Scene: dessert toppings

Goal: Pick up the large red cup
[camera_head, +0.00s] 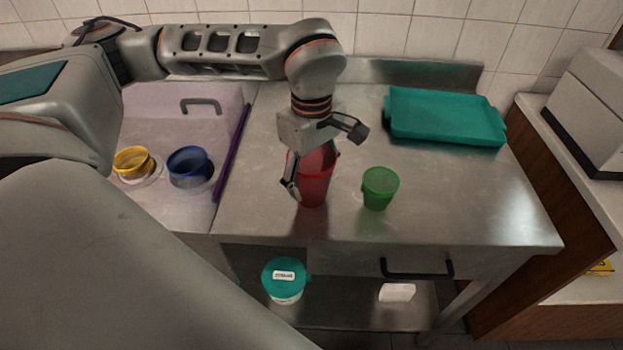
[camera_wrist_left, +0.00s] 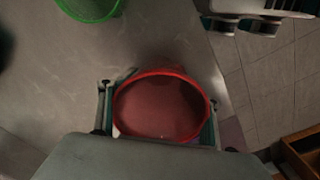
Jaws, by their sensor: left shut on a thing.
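The large red cup (camera_head: 315,180) stands upright on the steel counter in the head view, and its open rim fills the middle of the left wrist view (camera_wrist_left: 160,106). My left gripper (camera_head: 312,168) comes down over the cup from above and is shut on it, with one finger on each side. In the left wrist view its fingers (camera_wrist_left: 158,110) flank the cup's rim. The near side of the cup is partly covered by a finger in the head view. My right gripper is not in either view.
A green cup (camera_head: 380,188) stands close to the right of the red cup. A teal tray (camera_head: 446,116) lies at the back right. A blue cup (camera_head: 189,167) and a yellow cup (camera_head: 133,163) are at the left, beside a purple stick (camera_head: 232,152). The right front counter is clear.

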